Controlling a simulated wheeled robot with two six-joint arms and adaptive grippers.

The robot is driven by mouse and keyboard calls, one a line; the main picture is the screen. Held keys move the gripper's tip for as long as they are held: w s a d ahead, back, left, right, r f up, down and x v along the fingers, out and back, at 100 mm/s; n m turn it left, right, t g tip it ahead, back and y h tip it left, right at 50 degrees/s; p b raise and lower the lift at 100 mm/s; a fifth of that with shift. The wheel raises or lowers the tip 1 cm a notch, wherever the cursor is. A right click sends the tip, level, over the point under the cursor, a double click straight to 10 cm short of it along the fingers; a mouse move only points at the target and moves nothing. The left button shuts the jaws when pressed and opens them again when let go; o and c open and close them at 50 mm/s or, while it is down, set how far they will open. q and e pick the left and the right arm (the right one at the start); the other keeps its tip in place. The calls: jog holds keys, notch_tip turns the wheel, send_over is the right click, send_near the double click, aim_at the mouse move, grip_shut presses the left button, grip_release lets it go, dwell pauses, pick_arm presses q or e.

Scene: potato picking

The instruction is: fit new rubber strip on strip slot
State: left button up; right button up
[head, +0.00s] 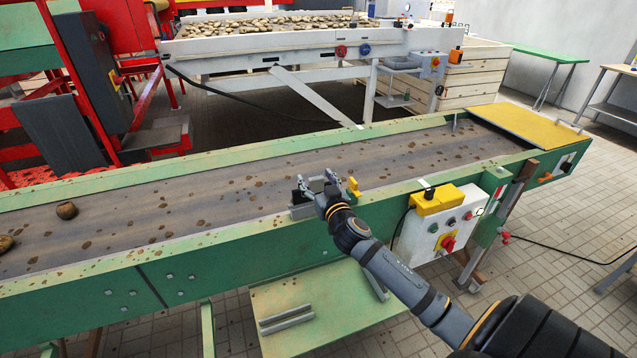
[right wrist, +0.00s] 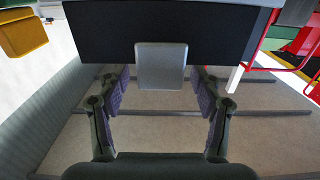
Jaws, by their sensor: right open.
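My right gripper (head: 327,187) is open at the near edge of the conveyor, above a small grey metal bracket (head: 303,212). I cannot tell for sure that this bracket is the strip slot. In the right wrist view my open fingers (right wrist: 161,80) stand either side of a grey square tab (right wrist: 161,66) in front of a wide black panel (right wrist: 90,35). A gap shows between each finger and the tab. Two grey strips (head: 286,319) lie on the green shelf below the conveyor; I cannot tell whether either is the new rubber strip. My left gripper is out of view.
The conveyor belt (head: 220,200) has green side walls and carries dirt and a potato (head: 67,210) at the left. A small yellow part (head: 353,184) sits beside my right gripper. A control box (head: 440,222) hangs right of my forearm. Red machinery (head: 85,50) stands behind.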

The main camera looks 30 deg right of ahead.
jog(key=v, duration=1.2)
jog(key=shift+r, duration=0.1)
